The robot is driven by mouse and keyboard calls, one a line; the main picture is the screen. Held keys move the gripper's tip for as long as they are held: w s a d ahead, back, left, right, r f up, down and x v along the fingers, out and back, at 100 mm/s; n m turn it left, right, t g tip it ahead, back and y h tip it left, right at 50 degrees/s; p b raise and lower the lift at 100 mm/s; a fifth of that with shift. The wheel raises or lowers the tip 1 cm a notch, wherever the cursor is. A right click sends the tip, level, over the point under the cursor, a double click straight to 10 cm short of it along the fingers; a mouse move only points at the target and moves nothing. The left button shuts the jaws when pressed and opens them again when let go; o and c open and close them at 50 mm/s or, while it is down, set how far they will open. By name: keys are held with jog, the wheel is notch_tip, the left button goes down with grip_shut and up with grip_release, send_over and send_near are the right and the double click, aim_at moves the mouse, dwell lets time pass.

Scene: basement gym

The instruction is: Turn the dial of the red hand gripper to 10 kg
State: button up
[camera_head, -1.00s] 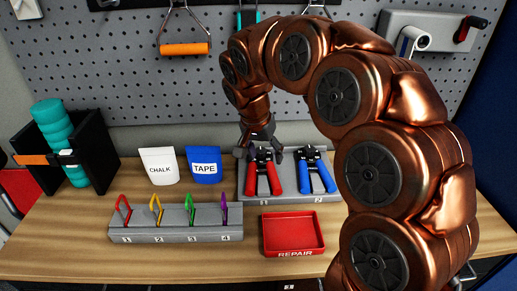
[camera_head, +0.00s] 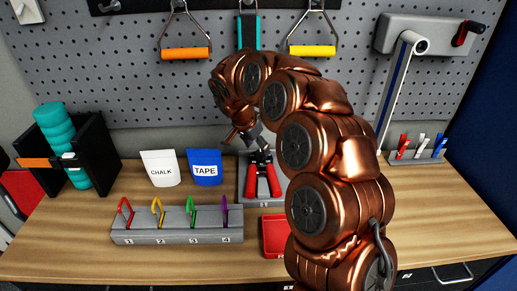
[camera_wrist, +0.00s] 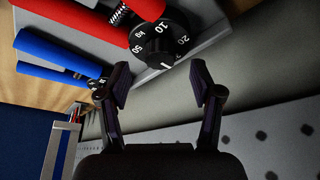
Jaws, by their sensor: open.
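The red hand gripper (camera_head: 263,180) stands in slot 1 of a grey holder on the bench, handles toward the front. In the wrist view its red handles (camera_wrist: 70,18) run to the upper left, and its black dial (camera_wrist: 158,45) with white numbers and "kg" faces me. I cannot tell which number is set. My gripper (camera_wrist: 160,84) is open and empty, its fingertips just short of the dial with a gap between them. In the head view my gripper (camera_head: 238,136) is just behind and above the top of the red hand gripper.
A blue hand gripper (camera_wrist: 55,52) is beside the red one, hidden by my arm in the head view. A red repair tray (camera_head: 270,238) is partly covered by my arm. The clip rack (camera_head: 180,225), chalk bag (camera_head: 160,168) and tape bag (camera_head: 205,168) stand left. The pegboard rises behind.

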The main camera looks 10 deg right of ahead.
aim_at(260, 153)
jog(key=shift+p+x, duration=0.35)
jog(key=shift+x, duration=1.15)
jog(key=c, duration=1.1)
jog(key=shift+c, duration=0.2)
